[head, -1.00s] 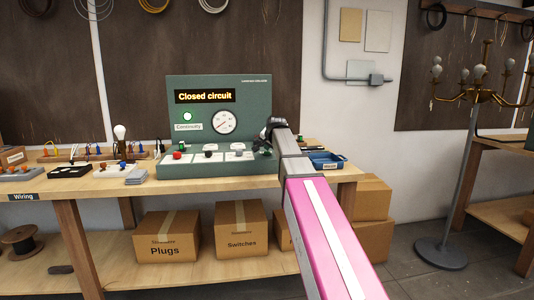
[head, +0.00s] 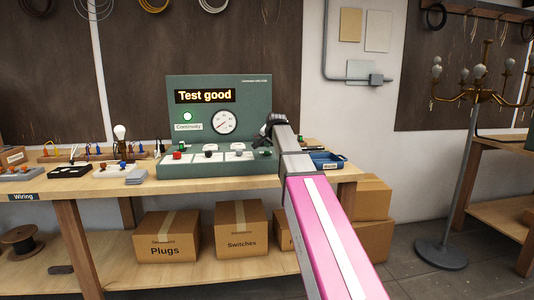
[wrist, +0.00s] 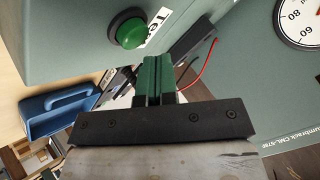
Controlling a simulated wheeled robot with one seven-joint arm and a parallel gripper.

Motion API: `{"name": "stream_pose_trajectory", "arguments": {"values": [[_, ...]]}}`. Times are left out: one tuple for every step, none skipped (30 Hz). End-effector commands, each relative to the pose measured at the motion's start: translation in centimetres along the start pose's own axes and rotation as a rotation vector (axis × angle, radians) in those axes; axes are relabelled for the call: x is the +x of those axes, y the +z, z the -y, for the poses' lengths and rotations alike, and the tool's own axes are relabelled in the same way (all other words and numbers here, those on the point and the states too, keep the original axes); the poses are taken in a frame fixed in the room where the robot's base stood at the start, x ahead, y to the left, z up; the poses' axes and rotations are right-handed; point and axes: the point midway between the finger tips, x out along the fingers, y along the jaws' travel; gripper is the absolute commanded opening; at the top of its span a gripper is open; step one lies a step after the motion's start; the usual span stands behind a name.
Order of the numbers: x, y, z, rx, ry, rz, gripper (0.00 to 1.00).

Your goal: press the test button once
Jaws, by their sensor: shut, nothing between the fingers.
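The green test button (wrist: 127,31) sits in a dark collar on the tester's face in the wrist view, beside a white label partly reading "Te". The tester (head: 258,92) stands on the workbench, its display (head: 205,96) reading "Test good". The Continuity light (head: 187,116) is lit green, and the dial (head: 223,122) is next to it. My gripper (wrist: 158,72) is shut and empty, its green fingers beside the button with a visible gap in the wrist view. In the head view my arm hides much of the tester's right end.
A red wire (wrist: 205,65) is near my fingers. Small parts and a lit bulb (head: 119,132) stand left. Cardboard boxes (head: 166,236) sit below.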

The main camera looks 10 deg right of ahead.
Motion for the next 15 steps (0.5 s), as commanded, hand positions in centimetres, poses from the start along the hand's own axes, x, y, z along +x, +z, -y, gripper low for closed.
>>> {"name": "stream_pose_trajectory", "arguments": {"values": [[-0.01, -0.01, 0.0, 0.0, 0.0, 0.0, 0.0], [-0.01, 0.0, 0.0, 0.0, 0.0, 0.0, 0.0], [-0.01, 0.0, 0.0, 0.0, 0.0, 0.0, 0.0], [-0.01, 0.0, 0.0, 0.0, 0.0, 0.0, 0.0], [-0.01, 0.0, 0.0, 0.0, 0.0, 0.0, 0.0], [-0.01, 0.0, 0.0, 0.0, 0.0, 0.0, 0.0], [-0.01, -0.01, 0.01, 0.0, 0.0, 0.0, 0.0], [-0.04, -0.03, 0.03, 0.0, 0.0, 0.0, 0.0], [-0.1, -0.08, 0.08, 0.0, 0.0, 0.0, 0.0], [-0.16, -0.14, 0.13, 0.0, 0.0, 0.0, 0.0], [-0.25, -0.22, 0.21, 0.0, 0.0, -0.001, 0.0], [-0.4, -0.35, 0.33, 0.0, -0.001, -0.001, 0.0], [-0.54, -0.45, 0.44, 0.0, -0.001, -0.001, 0.0], [-0.71, -0.59, 0.57, 0.0, -0.001, -0.001, 0.0], [-0.96, -0.78, 0.76, 0.0, -0.001, -0.002, 0.0]]}}
